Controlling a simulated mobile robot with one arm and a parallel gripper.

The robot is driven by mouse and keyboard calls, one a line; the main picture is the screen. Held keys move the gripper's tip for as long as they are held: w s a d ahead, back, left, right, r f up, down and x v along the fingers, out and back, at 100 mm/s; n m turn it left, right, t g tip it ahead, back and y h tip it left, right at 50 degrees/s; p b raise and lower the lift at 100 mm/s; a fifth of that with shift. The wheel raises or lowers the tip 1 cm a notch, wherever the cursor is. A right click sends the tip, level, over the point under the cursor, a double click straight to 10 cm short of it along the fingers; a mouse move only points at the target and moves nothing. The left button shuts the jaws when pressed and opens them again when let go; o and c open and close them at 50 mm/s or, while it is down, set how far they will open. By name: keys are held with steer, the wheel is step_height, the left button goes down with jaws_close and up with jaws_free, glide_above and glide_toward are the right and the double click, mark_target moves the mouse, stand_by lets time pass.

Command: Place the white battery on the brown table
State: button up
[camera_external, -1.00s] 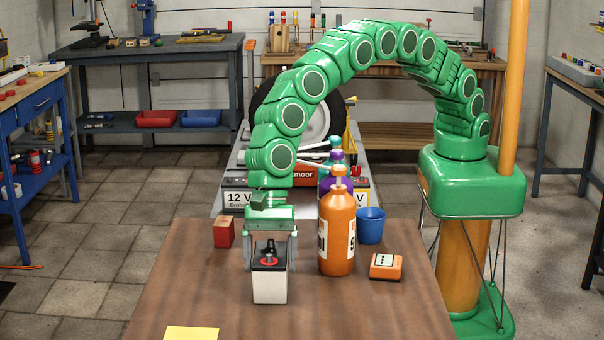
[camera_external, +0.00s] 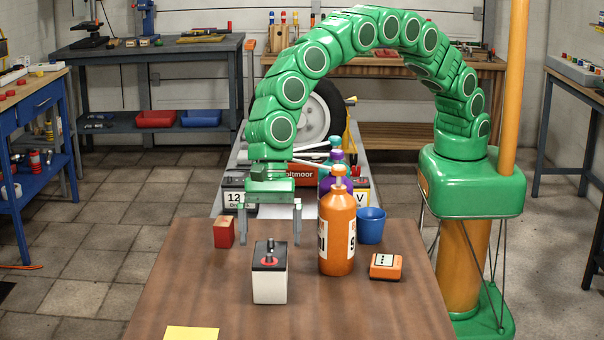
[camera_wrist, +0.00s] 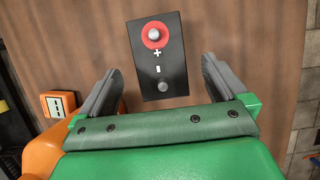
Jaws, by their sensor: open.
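The white battery (camera_external: 270,287) with a black top and red terminal ring stands upright on the brown table (camera_external: 200,290), near the middle of its width. My gripper (camera_external: 270,240) is open and empty behind and above the battery, apart from it. In the wrist view the battery's black top (camera_wrist: 157,70) shows beyond the open fingers of my gripper (camera_wrist: 160,75), with the brown tabletop (camera_wrist: 230,30) around it.
An orange bottle (camera_external: 338,235), a blue cup (camera_external: 370,225) and an orange meter-like box (camera_external: 385,266) stand right of the battery. A red box (camera_external: 223,232) stands at the back left. A yellow note (camera_external: 191,333) lies at the front.

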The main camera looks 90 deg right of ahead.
steer(key=v, duration=0.7)
